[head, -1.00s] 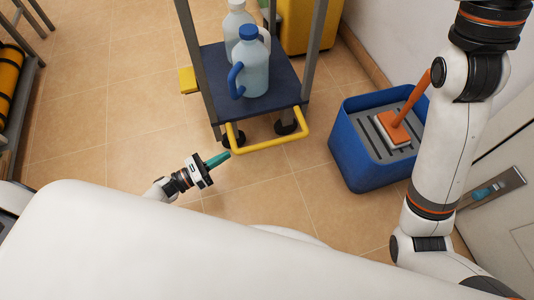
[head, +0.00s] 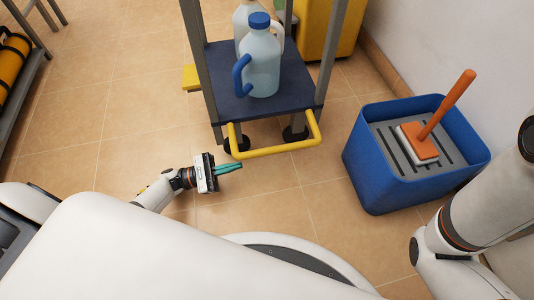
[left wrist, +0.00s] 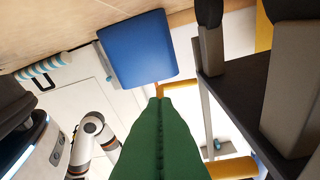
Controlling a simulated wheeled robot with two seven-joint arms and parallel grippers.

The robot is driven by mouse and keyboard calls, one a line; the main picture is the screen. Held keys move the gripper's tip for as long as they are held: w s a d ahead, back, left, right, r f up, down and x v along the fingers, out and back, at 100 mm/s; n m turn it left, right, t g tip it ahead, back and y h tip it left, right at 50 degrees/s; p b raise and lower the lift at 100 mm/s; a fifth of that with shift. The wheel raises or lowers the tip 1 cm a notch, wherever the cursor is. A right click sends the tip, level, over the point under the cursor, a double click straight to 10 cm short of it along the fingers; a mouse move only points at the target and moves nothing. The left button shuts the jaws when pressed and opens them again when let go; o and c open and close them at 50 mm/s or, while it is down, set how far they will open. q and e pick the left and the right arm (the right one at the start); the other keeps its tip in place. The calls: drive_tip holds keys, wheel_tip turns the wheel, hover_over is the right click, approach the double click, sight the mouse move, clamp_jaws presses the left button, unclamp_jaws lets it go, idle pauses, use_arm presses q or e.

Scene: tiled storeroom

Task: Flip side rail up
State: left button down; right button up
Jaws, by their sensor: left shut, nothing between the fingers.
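The side rail (head: 275,151) is a yellow U-shaped bar at the near side of a small cart (head: 225,106), and it hangs low, below the blue shelf. My left gripper (head: 240,167) has green fingers, closed and empty. In the head view it is just left of and nearer than the rail's left corner, with a gap in the picture. In the left wrist view the closed fingers (left wrist: 160,112) cover the middle of the rail, and a yellow part of the rail (left wrist: 235,168) shows beside them. My right gripper is outside the views; only its arm shows.
Two jugs, one with a blue cap (head: 261,65), stand on the cart shelf. A blue bin (head: 385,182) with an orange-handled brush (head: 420,140) on its grate is to the right. A wall runs along the right. Tiled floor left of the cart is free.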

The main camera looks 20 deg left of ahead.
use_arm(q)
drive_tip(key=w+d+r+b, duration=0.2)
drive_tip(key=w+d+r, duration=0.2)
drive_tip(key=d, duration=0.5)
drive_tip(key=shift+r, duration=1.1)
drive_tip(key=shift+s, duration=0.1)
